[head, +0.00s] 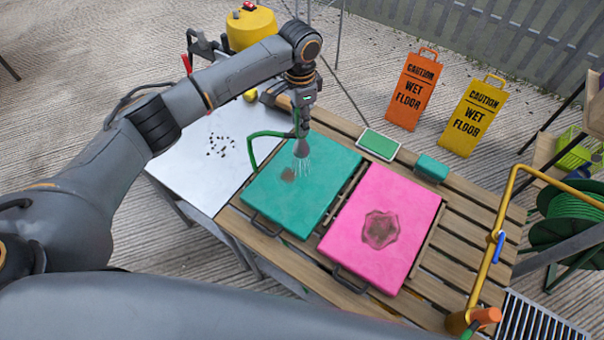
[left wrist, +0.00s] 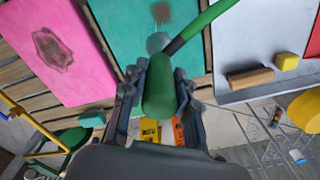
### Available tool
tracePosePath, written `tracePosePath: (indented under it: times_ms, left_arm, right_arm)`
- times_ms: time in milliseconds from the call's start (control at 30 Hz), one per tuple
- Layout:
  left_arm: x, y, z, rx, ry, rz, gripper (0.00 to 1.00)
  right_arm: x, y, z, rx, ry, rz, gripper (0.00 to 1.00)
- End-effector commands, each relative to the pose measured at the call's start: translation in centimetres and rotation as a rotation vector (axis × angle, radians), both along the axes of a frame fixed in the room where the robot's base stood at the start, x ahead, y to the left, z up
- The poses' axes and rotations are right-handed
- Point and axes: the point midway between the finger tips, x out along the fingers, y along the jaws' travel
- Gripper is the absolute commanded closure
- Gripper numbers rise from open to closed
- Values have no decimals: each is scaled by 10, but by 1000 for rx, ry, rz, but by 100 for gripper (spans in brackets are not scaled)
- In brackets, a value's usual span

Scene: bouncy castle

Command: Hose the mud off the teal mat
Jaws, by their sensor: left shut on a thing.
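The teal mat (head: 318,196) lies flat on a slatted wooden table, with a dark handle at its near edge. A small brown mud patch (head: 288,174) is on its left-middle part; it also shows in the left wrist view (left wrist: 161,12). My left gripper (head: 301,122) is shut on the spray nozzle (head: 301,149), whose green handle shows between the fingers in the left wrist view (left wrist: 159,92). The nozzle points down above the mat's upper part. My right gripper is out of view.
A pink mat (head: 403,215) with a larger dark mud patch lies to the right. A green-topped pad (head: 378,145) and a teal block (head: 431,168) sit behind. A white table (head: 190,165) stands left. Two wet-floor signs (head: 413,90) and (head: 472,115) stand beyond. A yellow pipe (head: 492,250) rises at right.

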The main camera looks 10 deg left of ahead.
Motion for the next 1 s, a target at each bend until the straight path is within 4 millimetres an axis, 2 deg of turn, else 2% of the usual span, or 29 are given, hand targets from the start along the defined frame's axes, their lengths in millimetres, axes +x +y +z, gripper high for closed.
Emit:
tracePosePath:
  times_ms: [33,600,1000]
  left_arm:
    - [-3,3,3,0,1,1,98]
    - [-26,27,3,0,1,1,98]
    - [-31,32,1,0,-1,0,98]
  right_arm:
    - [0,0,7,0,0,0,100]
    - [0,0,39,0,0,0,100]
    - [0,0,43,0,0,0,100]
